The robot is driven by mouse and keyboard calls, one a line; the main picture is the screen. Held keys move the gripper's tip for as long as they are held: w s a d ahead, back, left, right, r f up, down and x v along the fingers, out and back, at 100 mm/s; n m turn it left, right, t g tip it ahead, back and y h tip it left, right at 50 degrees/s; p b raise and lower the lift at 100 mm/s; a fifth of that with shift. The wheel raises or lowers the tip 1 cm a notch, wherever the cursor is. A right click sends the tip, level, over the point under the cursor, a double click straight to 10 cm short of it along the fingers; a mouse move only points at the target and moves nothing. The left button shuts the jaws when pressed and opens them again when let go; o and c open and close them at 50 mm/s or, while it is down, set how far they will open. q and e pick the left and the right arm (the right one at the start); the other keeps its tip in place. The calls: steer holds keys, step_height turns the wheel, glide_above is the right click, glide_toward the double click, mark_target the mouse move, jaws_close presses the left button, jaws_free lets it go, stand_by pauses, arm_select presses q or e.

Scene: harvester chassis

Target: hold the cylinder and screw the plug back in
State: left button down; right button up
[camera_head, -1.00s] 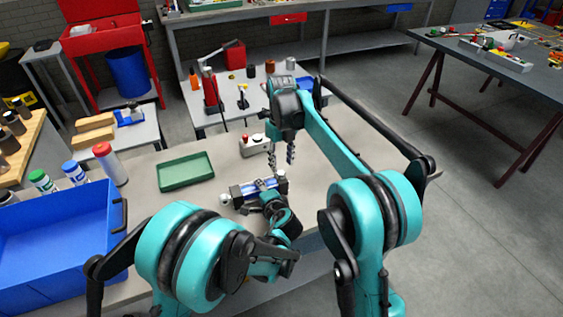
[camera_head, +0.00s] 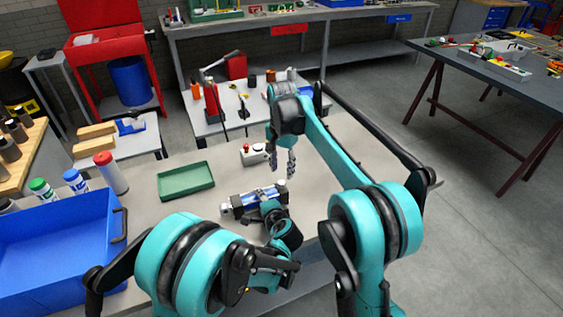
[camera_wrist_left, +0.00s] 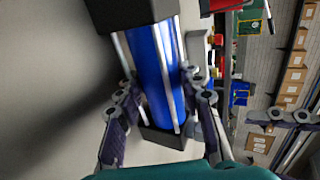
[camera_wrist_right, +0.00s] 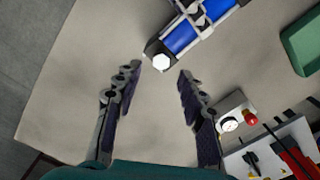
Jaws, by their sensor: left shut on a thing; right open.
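The blue cylinder (camera_head: 262,195) has black end blocks and lies just above or on the front of the bench; I cannot tell which. My left gripper (camera_wrist_left: 160,105) is shut on its blue barrel, one finger on each side. A pale hexagonal plug (camera_wrist_right: 161,62) shows at the black end block nearer my right gripper; how deep it sits is unclear. The cylinder also shows in the right wrist view (camera_wrist_right: 180,38). My right gripper (camera_wrist_right: 160,75) is open and empty, fingers pointing down at the cylinder's right end in the head view (camera_head: 283,172). The plug lies beyond its fingertips.
A green tray (camera_head: 186,181) lies left of the cylinder. A small box with a red button (camera_head: 254,153) stands behind it. A blue bin (camera_head: 60,240) and several bottles (camera_head: 75,180) are at the left. The bench right of the cylinder is clear.

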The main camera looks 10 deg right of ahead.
steer(key=n, duration=0.4)
steer(key=shift+r+n, duration=0.15)
steer(key=shift+n, duration=0.25)
steer(key=n, duration=0.5)
steer(key=shift+r, duration=0.1)
steer(key=n, duration=0.7)
steer(key=shift+r, duration=0.2)
steer(key=n, duration=0.5)
steer(key=shift+r, duration=0.15)
steer(key=n, duration=0.4)
steer(key=shift+w+r+n, duration=0.1)
steer(key=shift+n, duration=0.2)
steer(key=n, duration=0.4)
steer(key=shift+r, duration=0.1)
steer(key=n, duration=0.3)
steer(key=shift+r+n, duration=0.1)
steer(key=shift+n, duration=0.3)
